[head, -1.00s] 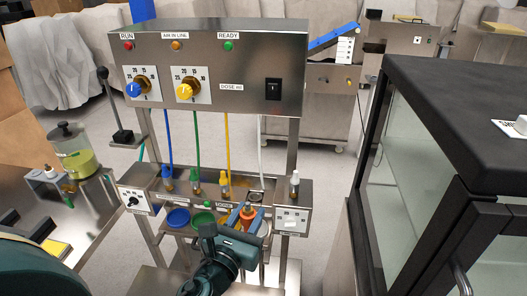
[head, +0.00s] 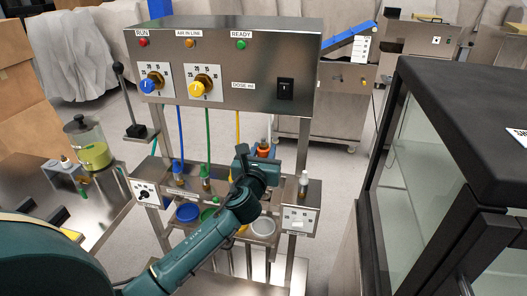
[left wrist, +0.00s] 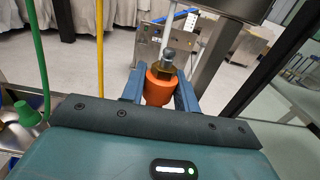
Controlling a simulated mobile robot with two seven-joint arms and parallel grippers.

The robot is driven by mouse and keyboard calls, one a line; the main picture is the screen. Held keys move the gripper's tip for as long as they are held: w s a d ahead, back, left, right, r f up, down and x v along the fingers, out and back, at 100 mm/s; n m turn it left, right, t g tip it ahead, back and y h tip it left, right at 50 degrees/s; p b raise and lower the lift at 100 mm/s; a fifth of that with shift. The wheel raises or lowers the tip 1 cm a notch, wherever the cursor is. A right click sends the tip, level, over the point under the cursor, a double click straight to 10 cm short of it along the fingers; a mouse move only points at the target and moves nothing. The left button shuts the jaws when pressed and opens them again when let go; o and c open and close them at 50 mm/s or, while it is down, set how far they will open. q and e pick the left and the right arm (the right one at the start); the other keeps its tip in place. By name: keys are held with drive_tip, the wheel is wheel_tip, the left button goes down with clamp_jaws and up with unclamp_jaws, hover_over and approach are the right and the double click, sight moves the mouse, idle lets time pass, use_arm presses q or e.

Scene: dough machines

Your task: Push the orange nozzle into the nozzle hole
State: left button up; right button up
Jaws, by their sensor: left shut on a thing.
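The orange nozzle (head: 262,152) is in my left gripper (head: 257,156), at the right part of the dosing machine's nozzle shelf (head: 284,182). In the left wrist view the orange nozzle (left wrist: 157,90) sits upright between the two blue fingers of my left gripper (left wrist: 160,92), with a brass and grey fitting on top. A pale tube (left wrist: 197,42) runs just behind it. The nozzle hole is hidden behind my gripper and arm, so I cannot tell whether the nozzle is over it or in it. My right gripper is not in view.
A blue nozzle (head: 178,168) and a green nozzle (head: 206,174) stand on the shelf to the left. A blue cup (head: 187,212) and a grey cup (head: 263,227) sit below. A glass-sided cabinet (head: 420,170) is farther right.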

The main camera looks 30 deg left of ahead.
use_arm(q)
drive_tip(key=shift+r+p, duration=0.2)
drive_tip(key=shift+p, duration=0.1)
wheel_tip(320, 180, down, 2)
drive_tip(key=shift+b, duration=0.75)
drive_tip(key=shift+f+b, duration=0.8)
drive_tip(key=shift+f, duration=0.35)
drive_tip(key=shift+f+b, duration=0.85)
drive_tip(key=shift+f, duration=0.35)
drive_tip(key=shift+r, duration=0.1)
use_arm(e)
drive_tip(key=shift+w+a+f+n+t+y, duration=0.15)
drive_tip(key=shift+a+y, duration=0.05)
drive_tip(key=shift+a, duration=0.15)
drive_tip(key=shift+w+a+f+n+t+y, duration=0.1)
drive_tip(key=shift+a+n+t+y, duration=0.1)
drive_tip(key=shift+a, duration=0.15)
